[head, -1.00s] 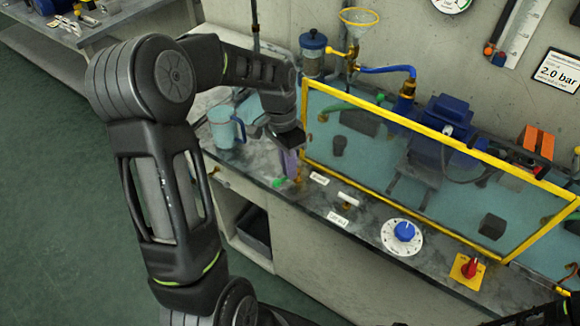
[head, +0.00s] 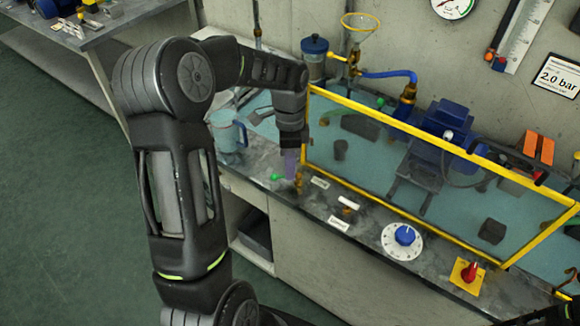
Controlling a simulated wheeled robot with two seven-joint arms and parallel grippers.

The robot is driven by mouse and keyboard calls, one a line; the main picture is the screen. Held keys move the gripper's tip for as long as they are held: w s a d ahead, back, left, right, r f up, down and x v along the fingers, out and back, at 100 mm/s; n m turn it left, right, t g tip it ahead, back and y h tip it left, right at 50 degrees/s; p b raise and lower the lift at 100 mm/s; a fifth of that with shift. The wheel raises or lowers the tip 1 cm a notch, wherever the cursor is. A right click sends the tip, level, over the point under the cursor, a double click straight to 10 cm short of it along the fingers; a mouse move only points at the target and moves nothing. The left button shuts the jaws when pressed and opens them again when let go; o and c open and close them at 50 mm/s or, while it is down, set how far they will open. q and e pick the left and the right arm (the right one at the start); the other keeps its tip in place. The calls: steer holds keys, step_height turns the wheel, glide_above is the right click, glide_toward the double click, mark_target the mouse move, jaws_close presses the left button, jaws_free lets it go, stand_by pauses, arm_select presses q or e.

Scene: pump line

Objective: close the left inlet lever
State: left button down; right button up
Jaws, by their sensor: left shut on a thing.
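My left gripper (head: 290,170) points down at the near left corner of the guarded bench, with its purple-grey fingers shut on the left inlet lever. The lever's green tip (head: 276,177) sticks out to the left of the fingers. Its brass valve body (head: 299,182) shows just right of them; the rest of the lever is hidden by the gripper. A second lever with a white handle (head: 349,202) sits on the bench to the right. My right gripper is not in view.
A yellow-framed clear guard (head: 430,128) stands just behind the levers. A light blue jug (head: 227,137) stands left of my gripper. A blue dial knob (head: 404,235) and a red switch (head: 469,271) lie further right along the bench's front.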

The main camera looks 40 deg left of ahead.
arm_select(q)
steer(key=c, duration=1.5)
jaws_free()
steer(key=shift+r, duration=0.15)
steer(key=r, duration=0.5)
steer(key=w+a+r, duration=0.1)
steer(key=r, duration=0.1)
steer(key=shift+w+r+b, duration=0.1)
steer(key=shift+r+b, duration=0.1)
steer(key=shift+b, duration=0.1)
steer(key=shift+c, duration=0.5)
